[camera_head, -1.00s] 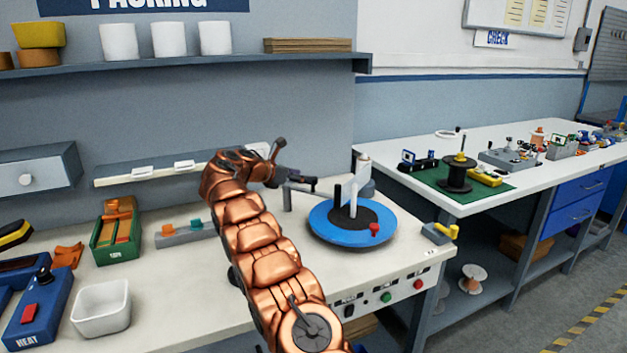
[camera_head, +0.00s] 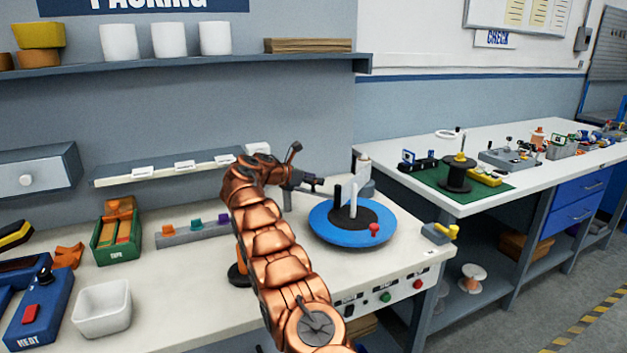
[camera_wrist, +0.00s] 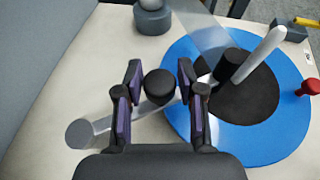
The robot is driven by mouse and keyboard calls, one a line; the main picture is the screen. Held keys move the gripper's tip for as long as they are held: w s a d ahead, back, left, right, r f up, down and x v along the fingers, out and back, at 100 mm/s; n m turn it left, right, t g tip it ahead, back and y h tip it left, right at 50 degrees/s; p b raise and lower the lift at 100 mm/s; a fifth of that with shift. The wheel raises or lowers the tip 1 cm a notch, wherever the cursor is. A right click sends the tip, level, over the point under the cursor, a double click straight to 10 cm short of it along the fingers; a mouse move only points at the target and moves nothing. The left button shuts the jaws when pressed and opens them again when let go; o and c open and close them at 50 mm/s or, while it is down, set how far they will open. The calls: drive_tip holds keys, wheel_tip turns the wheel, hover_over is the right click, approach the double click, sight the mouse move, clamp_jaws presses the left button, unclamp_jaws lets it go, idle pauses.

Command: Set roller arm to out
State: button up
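The roller arm (camera_wrist: 102,124) is a light grey bar in the wrist view. It runs from a round grey post (camera_wrist: 80,133) at the left toward the blue turntable (camera_wrist: 188,62). A black round knob or roller (camera_wrist: 160,84) stands on the bar near the turntable's edge. My gripper (camera_wrist: 160,72) has its two fingers apart, one on each side of this black piece, with visible gaps. I cannot tell its height against the piece. In the head view my gripper (camera_head: 318,185) is just left of the turntable (camera_head: 324,230), and the roller arm is mostly hidden.
A black post (camera_wrist: 232,64) and a white post (camera_wrist: 262,54) rise from the turntable's dark centre. A red knob (camera_wrist: 309,87) sits near its right edge. A clear panel (camera_wrist: 200,30) stands behind. A yellow-handled grey block (camera_head: 437,233) is at the bench corner.

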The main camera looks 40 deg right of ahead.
clamp_jaws()
